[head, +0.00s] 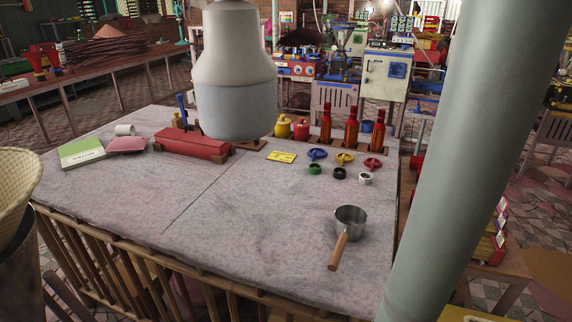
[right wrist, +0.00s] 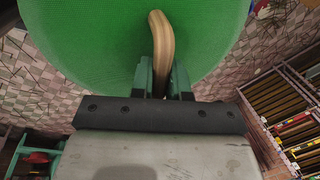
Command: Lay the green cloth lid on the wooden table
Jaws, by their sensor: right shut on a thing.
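The green cloth lid (right wrist: 90,45) fills the top of the right wrist view as a broad round green surface with a curved wooden handle (right wrist: 161,35). My right gripper (right wrist: 162,80) is shut on that handle, and the lid is held above the tiled floor. The lid and right gripper do not show in the head view. My left gripper is not in view. A large table (head: 270,220) with a pale mottled top and wooden slats below stands in front in the head view. A brown wooden table (head: 500,268) stands to its right, partly hidden by my arm.
A saucepan (head: 350,221), a red box (head: 192,144), a green book (head: 82,152), red bottles (head: 351,128) and small coloured rings lie on the pale table. Its front middle is clear. A woven beige vessel (head: 14,182) stands at the left edge. Slatted shelving (right wrist: 285,105) shows in the wrist view.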

